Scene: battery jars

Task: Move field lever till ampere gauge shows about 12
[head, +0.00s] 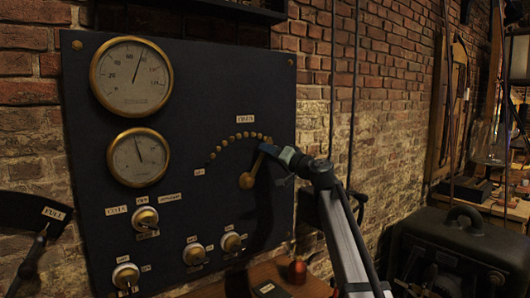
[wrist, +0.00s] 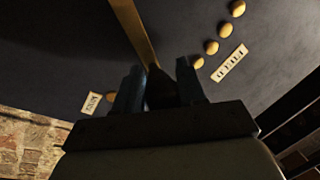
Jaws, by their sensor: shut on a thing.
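The field lever is a brass arm (head: 254,165) on a round brass pivot (head: 247,181) on a dark panel. It points up and slightly right, below an arc of brass studs (head: 239,136). My gripper (head: 268,150) is at the lever's upper end. In the wrist view the brass strip (wrist: 137,32) runs down to a dark handle (wrist: 159,90) between my gripper's fingers (wrist: 158,74), which are shut on it. Two round brass-rimmed gauges are at the left. The lower gauge (head: 138,157) has its needle slightly left of upright. The upper gauge (head: 131,76) has its needle right of upright. I cannot read which shows amperes.
Several brass knobs (head: 145,218) with small labels sit low on the panel (head: 190,100). A dark machine (head: 450,245) stands at the right. Brick wall surrounds the panel.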

